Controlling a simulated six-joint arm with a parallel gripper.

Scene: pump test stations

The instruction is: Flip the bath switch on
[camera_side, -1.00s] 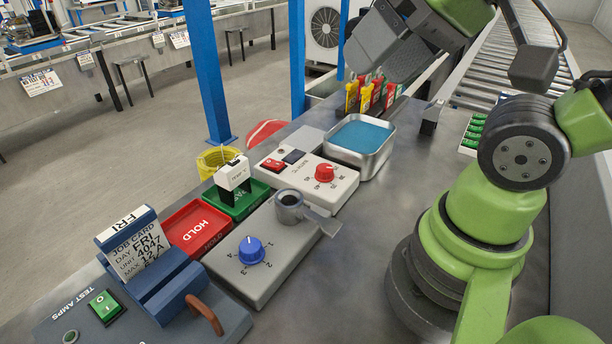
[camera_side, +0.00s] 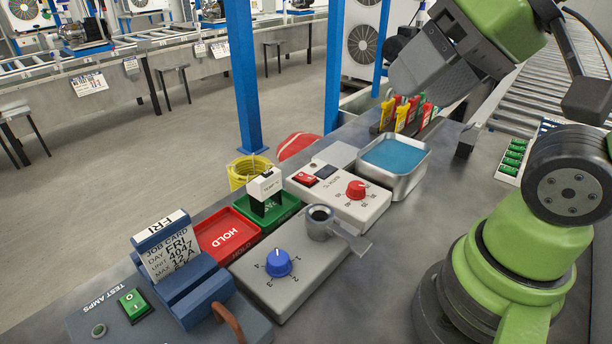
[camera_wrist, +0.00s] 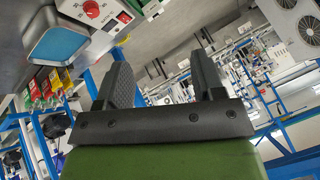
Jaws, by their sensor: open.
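The bath control box (camera_side: 365,208) is a pale box with a red rocker switch (camera_side: 306,179), a small dark display and a red dial (camera_side: 356,189). Which way the rocker is tipped is too small to tell. The metal bath (camera_side: 396,163) with blue liquid stands against its far right end; the bath (camera_wrist: 56,36) also shows at the upper left of the wrist view. My gripper (camera_wrist: 163,80) is open and empty, its two dark fingers apart. In the side view it is up above and behind the bath, away from the switch, its fingertips unclear.
Yellow and red tags (camera_side: 404,114) stand in a rack behind the bath. A box with a blue dial (camera_side: 278,263) and a grey cup (camera_side: 320,223) with a handle are nearer, beside red (camera_side: 228,235) and green trays. A blue card holder (camera_side: 195,285) and a green switch (camera_side: 134,304) are front left.

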